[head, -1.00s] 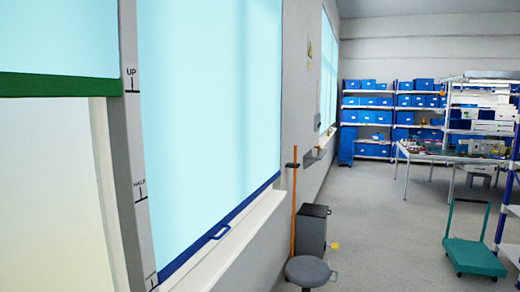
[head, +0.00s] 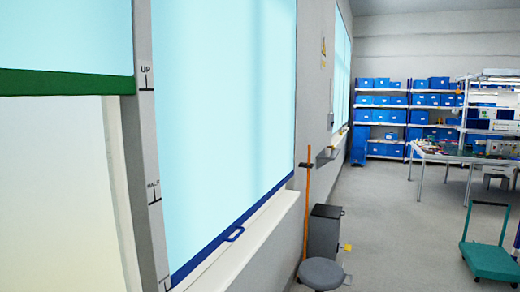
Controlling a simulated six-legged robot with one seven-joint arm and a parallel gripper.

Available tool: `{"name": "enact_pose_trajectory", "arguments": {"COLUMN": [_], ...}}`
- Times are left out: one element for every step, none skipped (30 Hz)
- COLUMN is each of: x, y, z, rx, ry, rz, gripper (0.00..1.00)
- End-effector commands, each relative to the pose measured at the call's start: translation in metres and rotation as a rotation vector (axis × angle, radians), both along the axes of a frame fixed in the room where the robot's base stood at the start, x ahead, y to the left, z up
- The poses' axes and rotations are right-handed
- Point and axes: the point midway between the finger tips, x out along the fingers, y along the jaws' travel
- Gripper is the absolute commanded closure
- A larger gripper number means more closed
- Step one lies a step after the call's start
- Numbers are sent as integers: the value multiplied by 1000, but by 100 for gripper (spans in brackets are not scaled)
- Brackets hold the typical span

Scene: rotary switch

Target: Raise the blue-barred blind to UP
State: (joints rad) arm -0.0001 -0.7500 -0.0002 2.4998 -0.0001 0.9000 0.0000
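The blue-barred blind (head: 222,110) is a light cyan sheet on the left wall. The bar lies well below the HALF mark. Left of the post is another blind with a green bar (head: 65,82), at about the UP height. My gripper is not in view.
A round grey stool (head: 322,273), a dark grey bin (head: 324,232) and an orange pole (head: 307,200) stand along the wall past the window. A green trolley (head: 487,258) is at the right. The floor between is clear.

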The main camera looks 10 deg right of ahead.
Motion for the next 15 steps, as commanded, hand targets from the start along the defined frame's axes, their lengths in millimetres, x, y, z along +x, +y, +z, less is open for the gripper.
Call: {"name": "enact_pose_trajectory", "arguments": {"x": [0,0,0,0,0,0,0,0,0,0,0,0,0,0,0], "y": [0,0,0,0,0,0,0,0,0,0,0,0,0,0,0], "z": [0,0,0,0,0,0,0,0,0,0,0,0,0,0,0], "rx": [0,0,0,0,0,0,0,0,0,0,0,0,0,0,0], "ry": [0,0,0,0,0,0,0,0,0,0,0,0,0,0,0], "rz": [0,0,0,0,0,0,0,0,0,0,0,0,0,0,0], "gripper": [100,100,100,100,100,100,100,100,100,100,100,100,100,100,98]}}
